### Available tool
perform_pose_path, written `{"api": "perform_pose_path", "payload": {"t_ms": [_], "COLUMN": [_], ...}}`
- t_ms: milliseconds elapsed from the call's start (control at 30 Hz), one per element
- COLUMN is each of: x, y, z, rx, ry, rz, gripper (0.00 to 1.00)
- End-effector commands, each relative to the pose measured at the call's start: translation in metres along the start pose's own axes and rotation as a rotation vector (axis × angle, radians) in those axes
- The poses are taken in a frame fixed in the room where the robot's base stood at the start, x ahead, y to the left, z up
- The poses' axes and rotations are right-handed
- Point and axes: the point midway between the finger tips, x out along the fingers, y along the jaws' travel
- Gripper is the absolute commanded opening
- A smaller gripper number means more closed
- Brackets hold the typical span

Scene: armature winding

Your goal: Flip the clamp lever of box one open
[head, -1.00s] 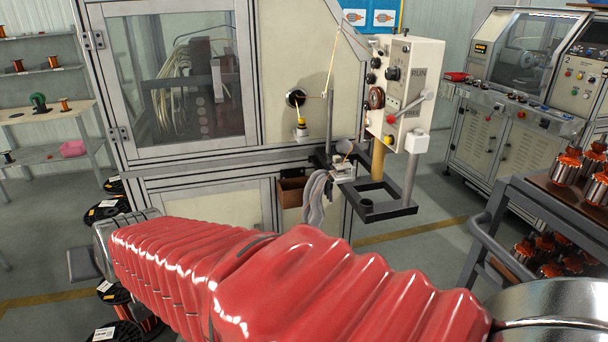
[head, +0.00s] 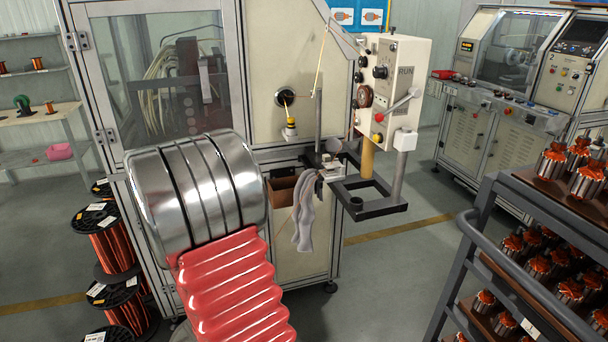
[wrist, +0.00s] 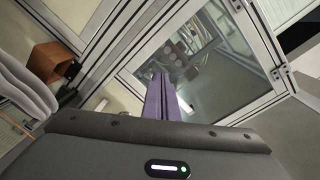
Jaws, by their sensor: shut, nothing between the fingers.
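A cream control box (head: 397,68) marked RUN stands on a post at the right of the winding machine in the head view. A grey lever (head: 400,103) on its front slants up to the right from a red knob (head: 378,117). I cannot tell whether this is the clamp lever of box one. My gripper (wrist: 160,84) shows in the wrist view, its purple fingers shut together and empty. In the head view my arm hides the gripper.
The winding machine's glass door (head: 180,75) is ahead. A brown bin (head: 282,190) and a grey cloth (head: 305,215) hang at its front, beside a dark frame (head: 380,208). A trolley (head: 470,235) with copper armatures stands right; wire spools (head: 108,250) stand left.

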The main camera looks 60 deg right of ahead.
Motion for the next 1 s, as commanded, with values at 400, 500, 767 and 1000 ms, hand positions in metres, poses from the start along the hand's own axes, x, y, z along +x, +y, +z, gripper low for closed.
{"api": "perform_pose_path", "payload": {"t_ms": [400,500,767,1000], "x": [0.044,0.042,0.013,-0.015], "y": [0.133,0.166,0.247,0.288], "z": [-0.079,-0.096,-0.131,-0.143], "rx": [0.114,0.12,0.091,0.043], "ry": [0.478,0.593,0.881,1.041], "rz": [0.026,0.02,-0.016,-0.058], "gripper": [0.0,0.0,0.0,0.0]}}
